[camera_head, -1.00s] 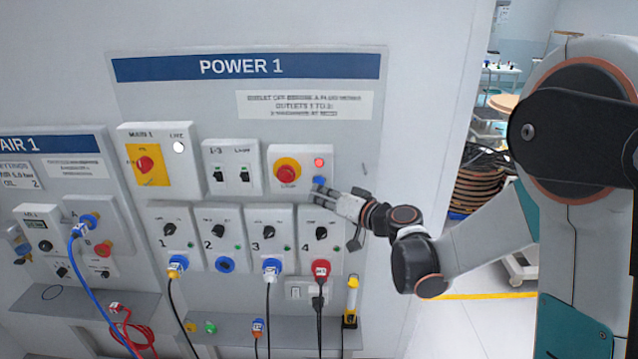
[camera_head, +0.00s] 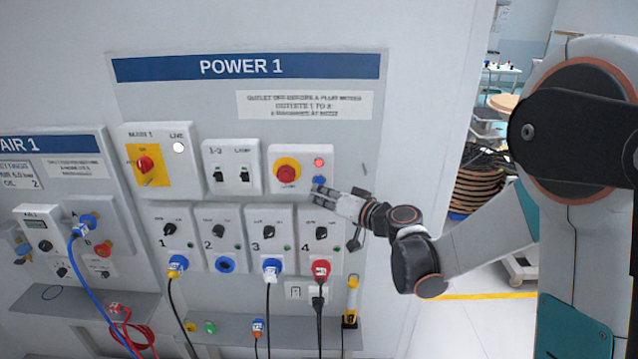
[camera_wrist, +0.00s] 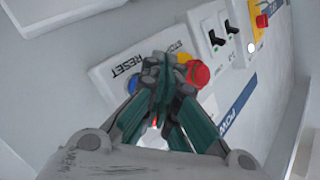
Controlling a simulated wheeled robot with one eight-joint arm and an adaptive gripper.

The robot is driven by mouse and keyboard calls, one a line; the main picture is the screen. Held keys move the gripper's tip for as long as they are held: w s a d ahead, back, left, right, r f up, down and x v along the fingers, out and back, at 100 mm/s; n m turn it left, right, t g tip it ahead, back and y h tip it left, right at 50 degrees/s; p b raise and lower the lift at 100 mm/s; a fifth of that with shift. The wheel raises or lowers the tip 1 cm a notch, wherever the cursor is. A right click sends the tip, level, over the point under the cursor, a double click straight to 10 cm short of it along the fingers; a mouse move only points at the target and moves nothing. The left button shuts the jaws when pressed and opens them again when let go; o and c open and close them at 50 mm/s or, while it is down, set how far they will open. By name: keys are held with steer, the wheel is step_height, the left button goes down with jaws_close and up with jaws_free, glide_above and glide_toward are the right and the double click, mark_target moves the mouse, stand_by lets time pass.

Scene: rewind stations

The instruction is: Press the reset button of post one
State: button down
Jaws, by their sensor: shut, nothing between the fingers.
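The reset button is a small blue button (camera_head: 319,181) at the lower right of the white stop box (camera_head: 300,158) on the POWER 1 panel. It also shows in the wrist view as a blue spot (camera_wrist: 133,84) beside the word RESET, partly behind a finger. A red light (camera_head: 319,162) is lit above it. The red stop button (camera_head: 287,172) on its yellow base sits to its left. My gripper (camera_head: 318,193) is shut and empty, its fingertips at the box's lower right edge, just below the blue button. I cannot tell whether they touch it.
Outlet modules 1 to 4 (camera_head: 319,219) with switches and plugs sit just below my gripper. A main switch box (camera_head: 157,160) and a two-switch box (camera_head: 232,165) are to the left. Cables (camera_head: 268,310) hang beneath. The panel at right is bare.

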steer(key=shift+w, duration=0.1)
steer(key=shift+w, duration=0.3)
steer(key=shift+w+b, duration=0.3)
steer(key=shift+w, duration=0.1)
stand_by(0.7)
steer(key=shift+s, duration=0.85)
steer(key=s+b, duration=0.1)
steer(key=s, duration=0.4)
stand_by(0.5)
stand_by(0.4)
